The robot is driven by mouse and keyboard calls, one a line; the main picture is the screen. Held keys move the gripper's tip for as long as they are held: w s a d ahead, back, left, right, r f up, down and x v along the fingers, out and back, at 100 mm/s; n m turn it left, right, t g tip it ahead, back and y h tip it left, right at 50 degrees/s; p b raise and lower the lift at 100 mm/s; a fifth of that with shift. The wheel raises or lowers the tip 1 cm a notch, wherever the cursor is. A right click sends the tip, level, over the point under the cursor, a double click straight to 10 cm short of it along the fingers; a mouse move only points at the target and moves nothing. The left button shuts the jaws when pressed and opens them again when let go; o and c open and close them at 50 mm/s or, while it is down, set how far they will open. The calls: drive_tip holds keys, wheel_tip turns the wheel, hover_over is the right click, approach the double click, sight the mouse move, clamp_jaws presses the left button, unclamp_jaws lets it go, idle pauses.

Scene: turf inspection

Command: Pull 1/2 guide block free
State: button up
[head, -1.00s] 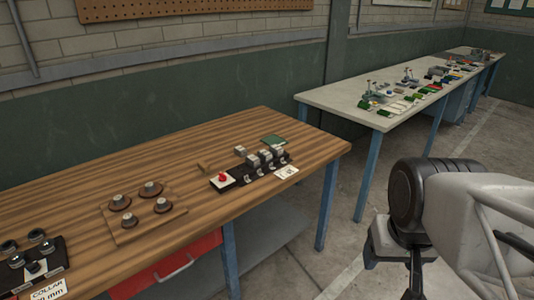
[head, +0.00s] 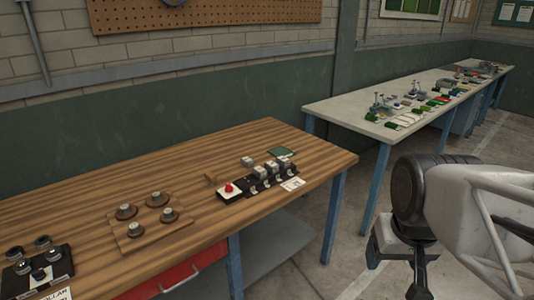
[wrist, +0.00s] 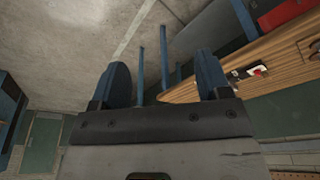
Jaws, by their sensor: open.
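Several small grey metal blocks (head: 272,168) stand in a row on a black base near the right end of the wooden bench (head: 190,160). One more grey block (head: 247,162) sits just behind the row. Markings are too small to read, so I cannot tell which is the 1/2 guide block. In the wrist view my gripper (wrist: 163,78) has two blue fingers wide apart with nothing between them. It is away from the bench, whose edge shows beyond the right finger.
A red button on a white-topped box (head: 229,191) is left of the row; a white card (head: 293,184) lies in front. A wooden board with round pieces (head: 140,234) and a black collar rack (head: 40,268) are further left. A pale bench (head: 350,112) stands behind right.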

drive_tip(key=w+a+r+n, duration=0.1)
drive_tip(key=w+a+r, duration=0.1)
drive_tip(key=w, duration=0.7)
drive_tip(key=w+a+r+n, duration=0.1)
drive_tip(key=w+a+r, duration=0.1)
drive_tip(key=w, duration=0.7)
drive_tip(key=n+g, duration=0.3)
drive_tip(key=n, duration=0.4)
hover_over(260, 169)
wheel_tip(260, 169, down, 20)
drive_tip(key=shift+s+f, duration=0.1)
drive_tip(key=shift+s, duration=0.05)
drive_tip(key=shift+a+f, duration=0.1)
drive_tip(key=shift+f, duration=0.1)
drive_tip(key=shift+f, duration=3.8)
